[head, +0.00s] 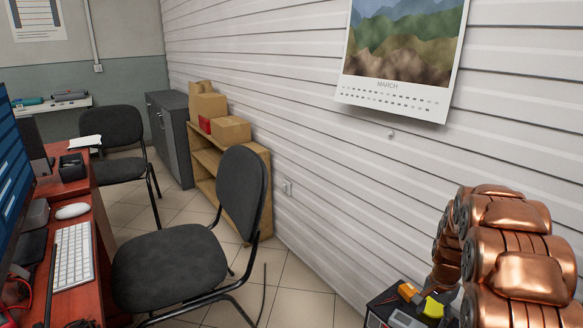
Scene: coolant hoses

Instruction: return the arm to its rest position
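My copper-coloured arm (510,255) fills the lower right corner of the head view. Its rounded links are bent and bunched close together, with dark round joint caps on their left sides. The lower part runs out of the picture at the bottom and right edges. I see no gripper fingers in this view, so what my gripper holds, if anything, does not show.
A white ribbed wall with a calendar (403,55) stands behind my arm. Two dark chairs (170,268) and a red desk (96,215) with a keyboard (73,257) are on the left. A wooden shelf (262,190) with boxes stands by the wall. Tiled floor shows between.

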